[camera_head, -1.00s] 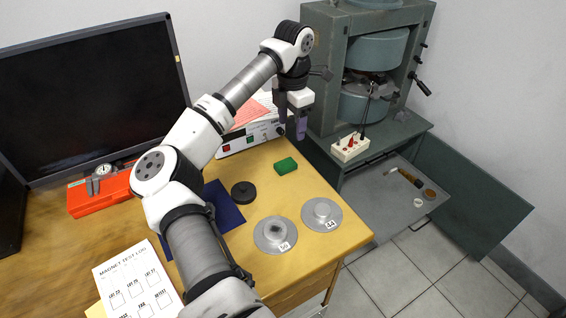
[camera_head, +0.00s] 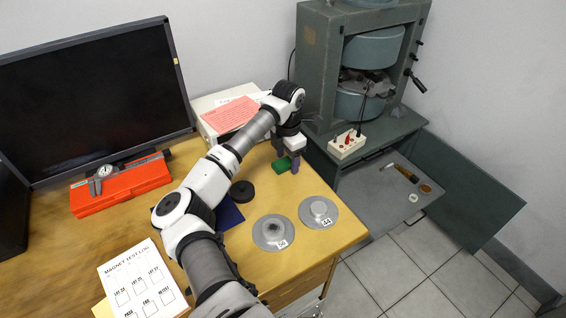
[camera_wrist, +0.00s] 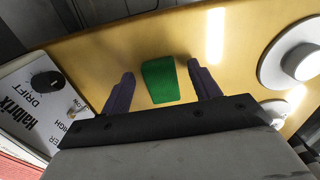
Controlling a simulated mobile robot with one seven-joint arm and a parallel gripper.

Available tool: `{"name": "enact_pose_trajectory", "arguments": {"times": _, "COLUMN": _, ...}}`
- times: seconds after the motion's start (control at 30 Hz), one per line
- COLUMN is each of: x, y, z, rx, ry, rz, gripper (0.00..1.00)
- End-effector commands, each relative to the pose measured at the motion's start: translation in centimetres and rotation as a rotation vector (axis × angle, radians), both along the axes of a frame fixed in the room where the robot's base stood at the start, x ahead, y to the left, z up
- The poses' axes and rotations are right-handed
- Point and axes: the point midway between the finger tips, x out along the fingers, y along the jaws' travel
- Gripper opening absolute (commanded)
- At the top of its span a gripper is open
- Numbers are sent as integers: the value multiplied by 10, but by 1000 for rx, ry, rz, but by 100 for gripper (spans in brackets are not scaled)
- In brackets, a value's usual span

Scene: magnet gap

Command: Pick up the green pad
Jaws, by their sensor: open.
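The green pad (camera_head: 281,166) lies on the wooden desk near its right edge, partly hidden by my gripper in the head view. In the wrist view the green pad (camera_wrist: 161,80) sits between the two fingers, with a gap on each side. My gripper (camera_head: 287,162) is low over the pad. In the wrist view my gripper (camera_wrist: 162,88) is open, with a dark purple finger to the left and right of the pad. I cannot tell how far the fingertips are above the desk.
Two grey discs (camera_head: 273,232) (camera_head: 318,211) and a black puck (camera_head: 242,191) lie nearby. A white instrument box (camera_head: 211,101) stands behind my arm. The magnet frame (camera_head: 318,75) rises at the right, with a white block (camera_head: 346,144) beside it. The desk front is partly clear.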

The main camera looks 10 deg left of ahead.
Motion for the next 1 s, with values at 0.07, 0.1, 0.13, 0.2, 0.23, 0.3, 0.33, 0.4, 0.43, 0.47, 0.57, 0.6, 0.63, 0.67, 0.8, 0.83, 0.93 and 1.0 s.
{"name": "enact_pose_trajectory", "arguments": {"times": 0.07, "x": 0, "y": 0, "z": -2, "rx": 1, "ry": -1, "rz": 0, "gripper": 62}}
{"name": "enact_pose_trajectory", "arguments": {"times": 0.1, "x": 0, "y": 0, "z": -2, "rx": 1, "ry": -1, "rz": 0, "gripper": 62}}
{"name": "enact_pose_trajectory", "arguments": {"times": 0.13, "x": 0, "y": 0, "z": -2, "rx": 1, "ry": -1, "rz": 0, "gripper": 62}}
{"name": "enact_pose_trajectory", "arguments": {"times": 0.2, "x": 0, "y": 0, "z": -2, "rx": 1, "ry": -1, "rz": 1, "gripper": 62}}
{"name": "enact_pose_trajectory", "arguments": {"times": 0.23, "x": 0, "y": 0, "z": -2, "rx": 1, "ry": -1, "rz": 1, "gripper": 62}}
{"name": "enact_pose_trajectory", "arguments": {"times": 0.3, "x": 0, "y": 0, "z": -2, "rx": 1, "ry": -1, "rz": 1, "gripper": 53}}
{"name": "enact_pose_trajectory", "arguments": {"times": 0.33, "x": 0, "y": 0, "z": -2, "rx": 1, "ry": -1, "rz": 1, "gripper": 49}}
{"name": "enact_pose_trajectory", "arguments": {"times": 0.4, "x": 0, "y": 0, "z": -2, "rx": 1, "ry": -1, "rz": 1, "gripper": 40}}
{"name": "enact_pose_trajectory", "arguments": {"times": 0.43, "x": 0, "y": 0, "z": -2, "rx": 1, "ry": -1, "rz": 1, "gripper": 36}}
{"name": "enact_pose_trajectory", "arguments": {"times": 0.47, "x": 0, "y": 0, "z": -2, "rx": 1, "ry": -1, "rz": 1, "gripper": 32}}
{"name": "enact_pose_trajectory", "arguments": {"times": 0.57, "x": 0, "y": 0, "z": -2, "rx": 1, "ry": -1, "rz": 1, "gripper": 19}}
{"name": "enact_pose_trajectory", "arguments": {"times": 0.6, "x": 0, "y": 0, "z": -2, "rx": 1, "ry": -1, "rz": 1, "gripper": 14}}
{"name": "enact_pose_trajectory", "arguments": {"times": 0.63, "x": 0, "y": 0, "z": -2, "rx": 1, "ry": -1, "rz": 1, "gripper": 14}}
{"name": "enact_pose_trajectory", "arguments": {"times": 0.67, "x": 0, "y": 0, "z": -2, "rx": 1, "ry": -1, "rz": 1, "gripper": 14}}
{"name": "enact_pose_trajectory", "arguments": {"times": 0.8, "x": 0, "y": 0, "z": -2, "rx": 1, "ry": -1, "rz": 1, "gripper": 14}}
{"name": "enact_pose_trajectory", "arguments": {"times": 0.83, "x": 0, "y": 0, "z": -2, "rx": 1, "ry": -1, "rz": 1, "gripper": 14}}
{"name": "enact_pose_trajectory", "arguments": {"times": 0.93, "x": 0, "y": 0, "z": -1, "rx": 1, "ry": -1, "rz": 1, "gripper": 14}}
{"name": "enact_pose_trajectory", "arguments": {"times": 1.0, "x": 0, "y": 0, "z": 2, "rx": 1, "ry": -1, "rz": 1, "gripper": 14}}
